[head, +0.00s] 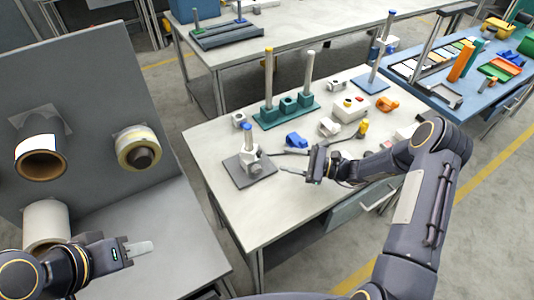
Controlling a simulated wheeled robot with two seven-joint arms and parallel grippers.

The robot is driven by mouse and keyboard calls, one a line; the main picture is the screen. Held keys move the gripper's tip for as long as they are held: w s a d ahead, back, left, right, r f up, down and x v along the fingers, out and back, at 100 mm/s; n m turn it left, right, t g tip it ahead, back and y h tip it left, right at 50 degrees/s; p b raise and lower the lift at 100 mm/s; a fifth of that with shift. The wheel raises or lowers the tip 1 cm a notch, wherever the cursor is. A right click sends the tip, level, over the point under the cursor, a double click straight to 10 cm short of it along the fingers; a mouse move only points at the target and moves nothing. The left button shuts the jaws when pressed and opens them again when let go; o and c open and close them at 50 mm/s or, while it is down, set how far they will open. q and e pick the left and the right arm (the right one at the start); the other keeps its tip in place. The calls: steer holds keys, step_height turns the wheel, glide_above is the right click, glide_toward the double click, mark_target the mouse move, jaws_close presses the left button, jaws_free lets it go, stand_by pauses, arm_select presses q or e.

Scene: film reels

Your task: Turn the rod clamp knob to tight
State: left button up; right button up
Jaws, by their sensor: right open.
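A small stand with a dark square base plate (236,177) sits near the left front of the pale table. It carries a short upright post with a blue top (247,128) and a light grey rod clamp (247,155). A small round grey knob (256,168) seems to show at the clamp's lower right; its setting is too small to read. My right gripper (286,171) is open, right of the clamp and apart from it, fingers pointing left. My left gripper (143,247) is at the lower left, far from the clamp; I cannot tell its finger gap.
A green base with two rods (285,110) stands behind the clamp. A blue part (296,141), a white box with a red button (350,108) and a yellow-handled tool (361,129) lie right. A grey panel (80,90) with tape rolls stands left. The table's front left is clear.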

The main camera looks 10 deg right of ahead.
mark_target(259, 154)
steer(key=p+x, duration=0.2)
steer(key=x, duration=0.5)
steer(key=shift+a, duration=0.4)
steer(key=shift+w, duration=0.1)
jaws_close()
steer(key=shift+f+m+b, duration=0.1)
steer(key=shift+m+b, duration=0.3)
steer(key=shift+b, duration=0.05)
steer(key=shift+m+b, duration=0.75)
steer(key=shift+m, duration=0.25)
steer(key=shift+m+b, duration=0.45)
steer(key=shift+m, duration=1.55)
